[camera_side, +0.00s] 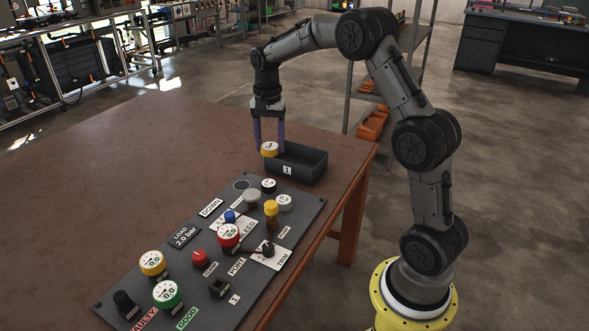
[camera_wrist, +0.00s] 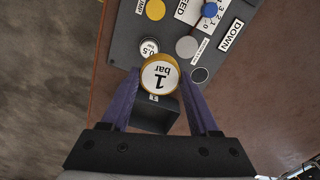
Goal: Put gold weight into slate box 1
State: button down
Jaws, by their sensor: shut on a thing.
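The gold weight (camera_side: 270,149) is a short gold cylinder with a white top marked "1 bar". My gripper (camera_side: 268,146) is shut on it, with one purple finger on each side; the wrist view shows the weight (camera_wrist: 159,75) between the fingertips. Slate box 1 (camera_side: 303,174) is a dark, open-topped box with a white "1" label on its front wall. In the side view the weight overlaps the box's left end. In the wrist view the box (camera_wrist: 144,116) shows partly behind the weight, between the fingers. The exact height of the weight over the rim is unclear.
A dark panel (camera_side: 205,262) with gauges, knobs and labels lies in front of the box.

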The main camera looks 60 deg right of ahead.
jog(key=w+d+f, duration=0.2)
jog(key=d+f, duration=0.1)
jog(key=d, duration=0.5)
jog(key=w+d+f, duration=0.2)
jog(key=d+f, duration=0.1)
jog(key=d, duration=0.5)
jog(key=shift+m, duration=0.9)
jog(key=d+f, duration=0.1)
jog(key=f, duration=0.2)
jog(key=s+d+f, duration=0.1)
jog(key=d+f, duration=0.1)
jog(key=f, duration=0.2)
jog(key=s+d+f, duration=0.1)
jog(key=d+f, duration=0.1)
jog(key=f, duration=0.1)
jog(key=shift+f, duration=2.6)
jog(key=shift+f, duration=0.15)
jog(key=shift+c, duration=0.7)
grip_release()
